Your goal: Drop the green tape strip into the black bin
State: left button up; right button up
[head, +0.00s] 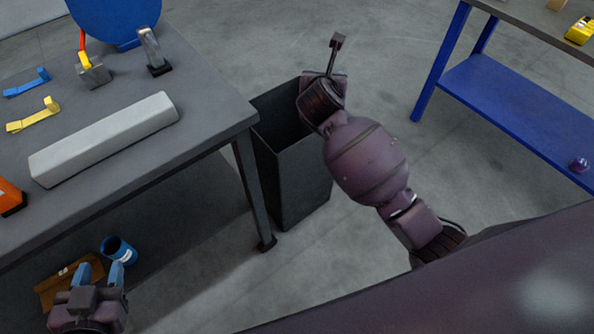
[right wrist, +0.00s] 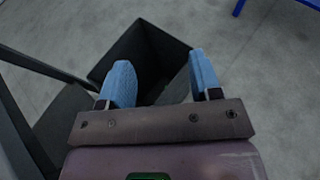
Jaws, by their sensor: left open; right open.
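The black bin (head: 292,180) stands on the floor beside the right end of the grey table, and its open top also shows in the right wrist view (right wrist: 128,48). My left gripper (head: 99,274) is open and empty at the lower left, below the table top's front edge.
The grey table (head: 205,110) holds a blue strip (head: 27,83), a yellow strip (head: 33,116), a long pale block (head: 105,138) and metal blocks. A blue cup (head: 118,250) and brown tray (head: 48,288) are near my left gripper. A blue-framed bench (head: 510,110) stands right.

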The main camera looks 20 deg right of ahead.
pick_arm(q)
jog(key=r, duration=0.1)
jog(key=r+p, duration=0.1)
jog(key=shift+s+r+t, duration=0.3)
jog(key=shift+s, duration=0.05)
pick_arm(e)
jog(key=s, duration=0.1)
jog(key=s+r, duration=0.1)
jog(key=s, duration=0.1)
jog(key=shift+s+r+n+y, duration=0.1)
jog(key=shift+r+n+y, duration=0.2)
jog(key=shift+r, duration=0.1)
